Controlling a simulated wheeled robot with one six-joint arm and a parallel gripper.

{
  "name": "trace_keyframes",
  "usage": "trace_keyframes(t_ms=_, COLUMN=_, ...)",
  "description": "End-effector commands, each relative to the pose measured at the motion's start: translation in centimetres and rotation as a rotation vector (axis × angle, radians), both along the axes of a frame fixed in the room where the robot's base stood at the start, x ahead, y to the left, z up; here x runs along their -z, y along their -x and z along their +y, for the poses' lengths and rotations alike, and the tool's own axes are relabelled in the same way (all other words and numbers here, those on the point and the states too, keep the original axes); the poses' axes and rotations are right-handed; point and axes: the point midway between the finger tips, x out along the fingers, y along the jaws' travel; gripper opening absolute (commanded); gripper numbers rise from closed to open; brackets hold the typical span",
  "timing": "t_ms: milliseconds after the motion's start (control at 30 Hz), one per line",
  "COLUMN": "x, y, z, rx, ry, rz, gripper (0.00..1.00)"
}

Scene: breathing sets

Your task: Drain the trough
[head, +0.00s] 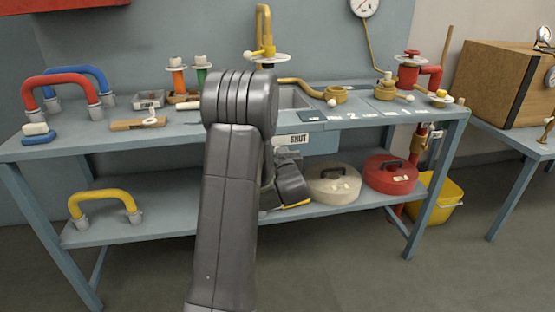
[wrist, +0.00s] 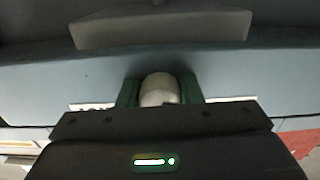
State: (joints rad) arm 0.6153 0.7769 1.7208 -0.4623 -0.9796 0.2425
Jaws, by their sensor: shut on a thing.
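The trough (head: 298,98) is a grey basin set into the bench top, partly hidden behind my arm in the head view. What the knob joins is hidden. In the head view my wrist is low in front of the bench, below the trough, and the fingertips are hidden. I cannot tell whether water is in the trough.
A brass tap (head: 264,30) stands behind the trough. A cream round case (head: 333,187) and a red one (head: 391,176) sit on the lower shelf, right of my wrist. A yellow bucket (head: 443,200) stands beyond the right legs. The bench top (head: 85,140) is above my gripper.

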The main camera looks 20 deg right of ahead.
Motion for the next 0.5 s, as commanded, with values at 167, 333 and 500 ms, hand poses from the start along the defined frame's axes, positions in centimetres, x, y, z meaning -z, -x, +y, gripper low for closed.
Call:
trace_keyframes(t_ms=167, x=0.40, y=0.02, z=0.00, rx=0.000, ry=0.111, rz=0.024, gripper=0.09)
trace_keyframes(t_ms=333, x=0.16, y=0.02, z=-0.01, rx=0.000, ry=0.169, rz=0.040, gripper=0.09)
trace_keyframes(t_ms=500, x=-0.04, y=0.02, z=0.00, rx=0.000, ry=0.180, rz=0.043, gripper=0.09)
